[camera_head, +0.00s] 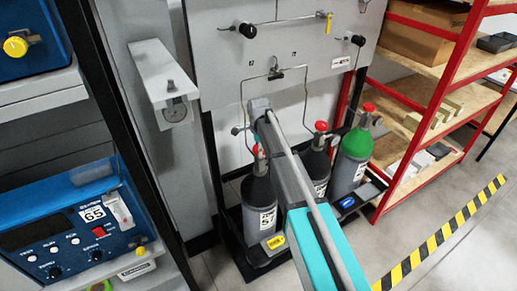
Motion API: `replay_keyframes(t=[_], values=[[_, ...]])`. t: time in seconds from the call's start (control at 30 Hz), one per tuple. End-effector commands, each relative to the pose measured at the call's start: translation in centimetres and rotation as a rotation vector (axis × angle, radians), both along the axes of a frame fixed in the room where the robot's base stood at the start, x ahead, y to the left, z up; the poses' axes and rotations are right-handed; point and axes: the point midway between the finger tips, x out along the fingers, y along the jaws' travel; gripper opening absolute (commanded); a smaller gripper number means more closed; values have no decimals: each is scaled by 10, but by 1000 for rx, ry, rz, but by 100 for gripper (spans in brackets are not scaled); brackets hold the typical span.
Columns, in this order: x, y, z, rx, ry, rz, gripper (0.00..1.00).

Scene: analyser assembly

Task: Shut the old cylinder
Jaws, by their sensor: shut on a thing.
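Three gas cylinders stand in a row against the grey panel, and I cannot tell from the picture which is the old one. The left cylinder (257,197) is dark grey with a white label and a red valve knob (258,151), partly covered by my arm. The middle cylinder (312,169) is dark, with a red knob (321,126), and is partly behind my arm. The right cylinder (352,160) is grey with a green shoulder and a red knob. My teal and grey arm reaches up from the bottom, ending beside the left knob. My gripper's fingers are hidden behind it.
Yellow (276,241) and blue (348,202) tags sit at the cylinder base. Thin pipes run up the panel (215,70). A gauge bracket (163,85) and blue instruments (70,225) stand left. A red-framed shelf (430,100) stands right, with clear floor beyond striped tape (440,235).

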Motion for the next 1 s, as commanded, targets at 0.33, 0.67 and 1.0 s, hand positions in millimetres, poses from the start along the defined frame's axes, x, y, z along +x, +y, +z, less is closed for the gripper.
replay_keyframes(t=[0.33,0.67,1.0], values=[[-2,0,0,-1,7,-208,34],[-2,0,0,-1,7,-258,34],[-2,0,0,-2,7,-258,96]])
